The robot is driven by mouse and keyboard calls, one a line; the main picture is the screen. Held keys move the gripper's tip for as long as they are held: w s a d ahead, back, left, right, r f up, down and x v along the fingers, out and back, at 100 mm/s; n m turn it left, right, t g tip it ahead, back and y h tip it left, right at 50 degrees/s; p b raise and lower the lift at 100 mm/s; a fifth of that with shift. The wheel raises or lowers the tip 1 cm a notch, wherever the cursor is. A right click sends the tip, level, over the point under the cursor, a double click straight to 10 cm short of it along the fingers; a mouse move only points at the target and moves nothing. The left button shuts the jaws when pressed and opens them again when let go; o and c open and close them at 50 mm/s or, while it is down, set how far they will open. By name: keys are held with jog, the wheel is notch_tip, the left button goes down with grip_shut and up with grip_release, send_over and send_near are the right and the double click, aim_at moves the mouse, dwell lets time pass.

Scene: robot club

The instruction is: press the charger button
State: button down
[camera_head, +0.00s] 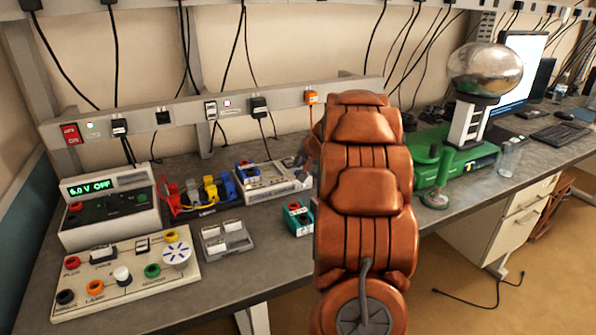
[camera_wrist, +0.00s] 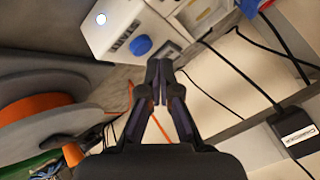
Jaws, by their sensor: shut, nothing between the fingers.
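My gripper (camera_wrist: 161,82) is shut with nothing between its fingers. In the wrist view its tips lie just below a white box, apart from or close to it; I cannot tell if they touch. The white box (camera_wrist: 103,30) carries a round blue button (camera_wrist: 141,46) and a small lit white spot (camera_wrist: 101,19). I cannot tell for certain that this is the charger. In the head view, my brown arm hides the gripper and much of the bench behind it. A pale device (camera_head: 268,188) stands left of my arm.
A reel with orange material (camera_wrist: 35,118) is left of my gripper in the wrist view, with dark cables at right. On the bench (camera_head: 285,262) are a power supply (camera_head: 105,212), a circuit board panel (camera_head: 125,280) and a green-based machine with a metal dome (camera_head: 486,68).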

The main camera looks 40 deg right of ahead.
jog(key=shift+r+p, duration=1.7)
jog(key=shift+r, duration=0.85)
jog(key=s+a+n+g+y, duration=0.1)
jog(key=s+a+n, duration=0.15)
jog(key=a, duration=0.85)
jog(key=s+a+n+g+y, duration=0.2)
jog(key=s+a, duration=0.1)
jog(key=a, duration=0.7)
jog(key=s+a+n+g+y, duration=0.1)
jog(key=s+a+n, duration=0.15)
jog(key=a, duration=0.85)
jog(key=s+a+f+n+g, duration=0.2)
jog(key=s+a+f+g, duration=0.1)
jog(key=s+a, duration=0.85)
jog(key=s+f+n+g+h, duration=0.1)
jog(key=s+f+n+g, duration=0.1)
jog(key=s, duration=1.6)
jog(key=shift+s+a+n+g+h+p, duration=0.25)
jog(key=shift+s+n+g+h+p, duration=0.15)
jog(key=shift+g, duration=0.5)
